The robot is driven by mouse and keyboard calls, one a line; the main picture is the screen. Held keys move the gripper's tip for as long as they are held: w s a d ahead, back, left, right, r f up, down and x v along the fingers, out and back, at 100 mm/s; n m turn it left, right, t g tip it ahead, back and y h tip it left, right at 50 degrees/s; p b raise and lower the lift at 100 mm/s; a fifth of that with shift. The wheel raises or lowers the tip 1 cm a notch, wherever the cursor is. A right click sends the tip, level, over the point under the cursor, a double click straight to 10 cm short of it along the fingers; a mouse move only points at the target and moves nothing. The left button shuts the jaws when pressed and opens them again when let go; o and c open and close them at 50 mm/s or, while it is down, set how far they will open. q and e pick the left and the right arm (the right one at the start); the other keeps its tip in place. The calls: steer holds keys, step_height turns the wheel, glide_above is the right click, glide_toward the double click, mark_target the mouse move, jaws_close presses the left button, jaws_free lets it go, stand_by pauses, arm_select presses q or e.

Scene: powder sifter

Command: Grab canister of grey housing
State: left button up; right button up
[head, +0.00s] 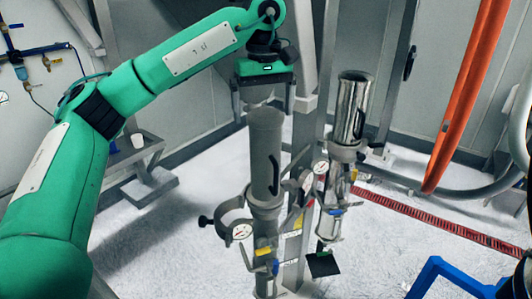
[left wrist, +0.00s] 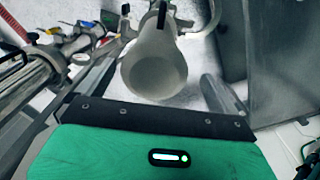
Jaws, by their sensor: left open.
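The grey housing (head: 266,195) stands upright on a post in the middle of the head view, with a matte grey cylindrical canister (head: 266,150) as its upper part and a dark curved handle on its side. My left gripper (head: 264,108) is just above the canister, pointing down, with its fingers apart to the left and right of the canister's top. In the left wrist view the canister's pale round end (left wrist: 157,72) faces the camera, beyond the green gripper body (left wrist: 155,155). I cannot tell whether a finger touches it. My right gripper is out of view.
A shiny metal canister (head: 354,105) stands on a second post close on the right. Gauges and a clamp ring (head: 232,215) stick out around the grey housing. A grey frame post (head: 305,130) rises behind. A blue frame (head: 450,275) is at the lower right.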

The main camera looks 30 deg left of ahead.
mark_target(266, 125)
arm_select(q)
steer(key=shift+w+d+f+p, duration=0.15)
steer(key=shift+f+p, duration=0.1)
steer(key=shift+f, duration=0.35)
steer(key=shift+w+f+p, duration=0.15)
steer(key=shift+f+p, duration=0.05)
steer(key=shift+f, duration=0.35)
steer(key=shift+f+p, duration=0.3)
steer(key=shift+f, duration=0.9)
steer(key=shift+c, duration=0.2)
steer(key=c, duration=1.8)
